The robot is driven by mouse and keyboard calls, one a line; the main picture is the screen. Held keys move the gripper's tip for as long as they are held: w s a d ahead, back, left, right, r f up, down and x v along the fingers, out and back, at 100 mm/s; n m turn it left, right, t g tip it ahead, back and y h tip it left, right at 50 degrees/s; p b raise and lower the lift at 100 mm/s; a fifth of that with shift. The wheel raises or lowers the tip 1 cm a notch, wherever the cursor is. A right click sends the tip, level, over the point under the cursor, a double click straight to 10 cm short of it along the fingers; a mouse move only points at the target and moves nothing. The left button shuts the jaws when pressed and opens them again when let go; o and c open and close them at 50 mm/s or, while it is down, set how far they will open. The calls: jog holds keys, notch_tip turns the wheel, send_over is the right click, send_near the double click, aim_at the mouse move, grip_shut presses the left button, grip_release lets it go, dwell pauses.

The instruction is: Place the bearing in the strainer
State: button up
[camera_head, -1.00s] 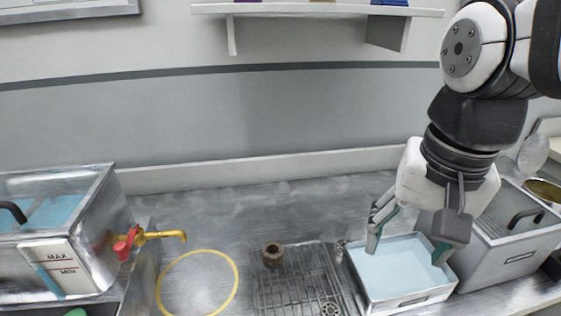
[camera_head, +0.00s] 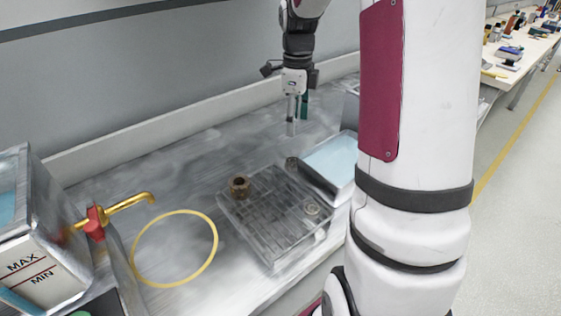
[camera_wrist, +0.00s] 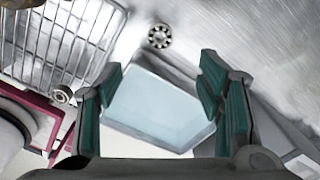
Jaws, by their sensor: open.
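The bearing (camera_head: 291,163) is a small dark-and-silver ring on the metal worktop, between the wire basket and the tray of blue liquid. It also shows at the top middle of the wrist view (camera_wrist: 159,36), with its balls visible. The wire basket (camera_head: 262,238), which appears to be the strainer, stands left of the tray. A brown nut-like part (camera_head: 239,187) sits at its far left corner and a pale ring (camera_head: 311,206) at its right. My gripper (camera_head: 297,125) is open and empty above the worktop, pointing down, apart from the bearing. Its fingers (camera_wrist: 160,80) frame the tray in the wrist view.
The tray of blue liquid (camera_head: 313,184) stands right of the basket, partly hidden by my arm. A yellow circle (camera_head: 136,262) marks the worktop under a brass tap (camera_head: 130,203) with a red handle. A MAX/MIN tank (camera_head: 45,262) is at left. The worktop behind the basket is clear.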

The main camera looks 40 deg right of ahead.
aim_at(293, 161)
notch_tip(293, 161, down, 13)
jog(key=b, duration=0.2)
jog(key=shift+w+b, duration=0.1)
jog(key=shift+b, duration=0.3)
jog(key=shift+c, duration=0.2)
jog(key=shift+r, duration=0.1)
grip_shut()
